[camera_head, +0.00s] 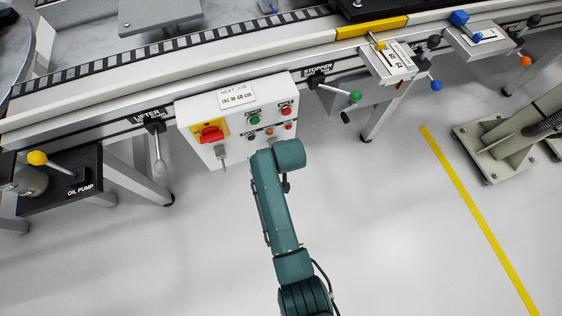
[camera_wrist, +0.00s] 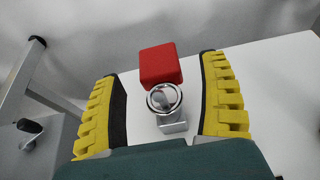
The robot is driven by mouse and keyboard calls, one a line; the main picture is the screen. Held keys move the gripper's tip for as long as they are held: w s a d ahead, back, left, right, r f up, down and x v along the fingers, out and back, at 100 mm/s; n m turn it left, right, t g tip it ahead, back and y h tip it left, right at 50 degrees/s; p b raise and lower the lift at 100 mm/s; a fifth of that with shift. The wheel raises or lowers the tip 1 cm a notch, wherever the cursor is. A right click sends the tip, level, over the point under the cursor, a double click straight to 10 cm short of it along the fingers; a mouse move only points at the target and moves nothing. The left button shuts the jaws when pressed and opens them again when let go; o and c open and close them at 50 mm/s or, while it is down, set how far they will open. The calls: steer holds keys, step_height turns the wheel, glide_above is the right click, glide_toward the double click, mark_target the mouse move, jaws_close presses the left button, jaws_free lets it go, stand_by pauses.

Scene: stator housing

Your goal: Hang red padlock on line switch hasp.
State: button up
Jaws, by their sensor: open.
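A red block, which looks like the padlock body (camera_wrist: 160,62), shows in the wrist view, with a round silver metal part (camera_wrist: 163,98) just below it and a metal bracket (camera_wrist: 173,126) under that. My gripper (camera_wrist: 158,70) is open, its yellow ribbed fingers on either side of the red block with gaps visible. In the head view my arm hides the gripper and the padlock. The line switch (camera_head: 210,132) is a red knob on a yellow plate on the white control box (camera_head: 189,106). A grey metal hasp-like piece (camera_head: 221,156) hangs below it.
Red and green buttons (camera_head: 254,119) sit right of the switch. The lifter lever (camera_head: 158,150) stands left of the box, and the green-knobbed stopper lever (camera_head: 340,92) right. A conveyor (camera_head: 200,43) runs behind. The floor in front is open.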

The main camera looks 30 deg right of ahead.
steer(key=shift+b+x, duration=0.65)
steer(key=shift+x, duration=0.85)
steer(key=c, duration=1.3)
